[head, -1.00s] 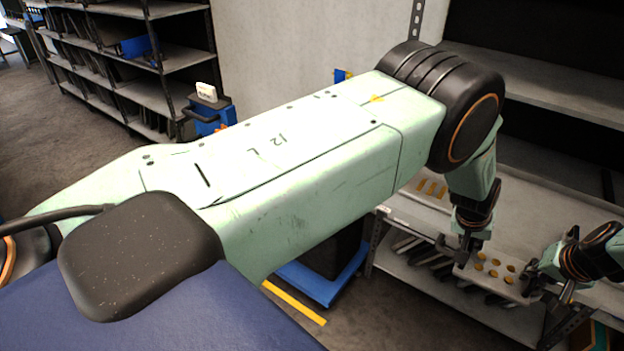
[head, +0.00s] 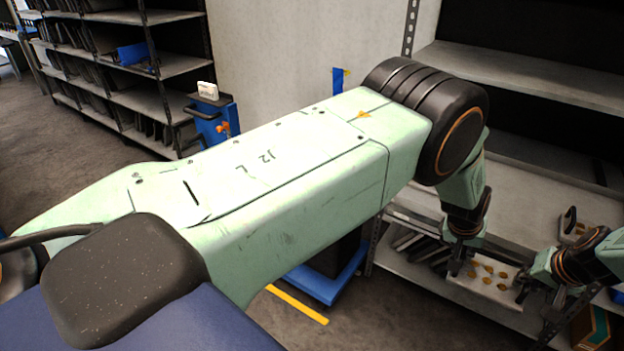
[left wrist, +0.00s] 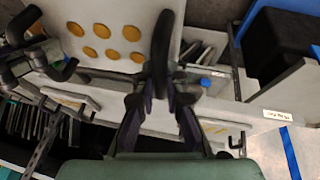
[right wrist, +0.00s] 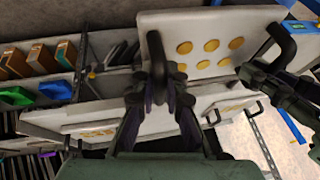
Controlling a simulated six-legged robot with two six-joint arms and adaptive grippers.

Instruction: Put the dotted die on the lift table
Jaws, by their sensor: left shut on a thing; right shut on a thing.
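The dotted die (head: 496,274) is a pale plate with two rows of round orange dots and a dark handle at each end. It hangs between my grippers in front of the shelf rack. My left gripper (head: 458,262) is shut on one handle, which shows upright between the jaws in the left wrist view (left wrist: 164,70). My right gripper (head: 530,288) is shut on the other handle; it shows in the right wrist view (right wrist: 158,75). A blue base (head: 322,286) with a dark body, seemingly the lift table, stands on the floor. My left arm hides its top.
The rack's pale shelf (head: 520,185) lies behind the die; dark plates stand upright on a lower level. Another die with orange marks sits at the shelf's right (head: 578,229). A blue cart (head: 212,122) stands by the wall. Yellow tape (head: 297,304) marks the floor.

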